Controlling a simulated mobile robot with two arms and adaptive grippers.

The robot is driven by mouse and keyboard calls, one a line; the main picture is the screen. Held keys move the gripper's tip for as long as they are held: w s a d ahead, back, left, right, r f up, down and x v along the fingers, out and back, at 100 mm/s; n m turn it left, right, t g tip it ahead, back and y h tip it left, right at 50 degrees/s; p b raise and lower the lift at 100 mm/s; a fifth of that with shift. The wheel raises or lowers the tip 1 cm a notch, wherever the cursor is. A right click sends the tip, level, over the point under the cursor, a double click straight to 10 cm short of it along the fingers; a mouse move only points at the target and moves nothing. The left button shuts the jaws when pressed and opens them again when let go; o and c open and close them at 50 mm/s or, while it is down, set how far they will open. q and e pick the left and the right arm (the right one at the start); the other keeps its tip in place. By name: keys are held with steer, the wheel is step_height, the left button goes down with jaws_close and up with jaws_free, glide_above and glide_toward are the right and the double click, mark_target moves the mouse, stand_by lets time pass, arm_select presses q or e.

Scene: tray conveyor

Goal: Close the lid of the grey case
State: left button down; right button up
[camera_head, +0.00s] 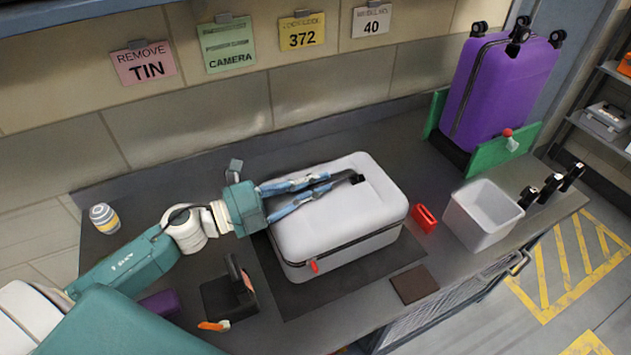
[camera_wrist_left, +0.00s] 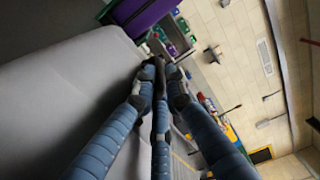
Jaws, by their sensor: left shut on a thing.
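The grey case (camera_head: 340,222) lies on a dark mat on the bench in the head view. Its lid is down, with a thin dark seam along the front and a red tab (camera_head: 313,267) at the front left. My left gripper (camera_head: 352,178) reaches over the lid from the left. Its long blue fingers converge on a small black piece at the lid's top, seemingly a handle. In the left wrist view the fingertips (camera_wrist_left: 162,80) come together around something dark beside the pale case surface (camera_wrist_left: 70,90). The fingers partly hide the contact. My right gripper is out of view.
A white bin (camera_head: 483,214) and a red object (camera_head: 425,218) stand right of the case. A purple suitcase (camera_head: 500,90) stands upright behind. A black holder (camera_head: 225,298) is at front left, a striped can (camera_head: 104,218) at far left. A brown square (camera_head: 414,284) lies at the front.

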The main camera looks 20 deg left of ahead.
arm_select(q)
steer(key=shift+s+d+f, duration=0.15)
steer(key=shift+f, duration=0.1)
steer(key=c, duration=1.8)
jaws_free()
steer(key=shift+r, duration=0.1)
steer(key=v, duration=1.2)
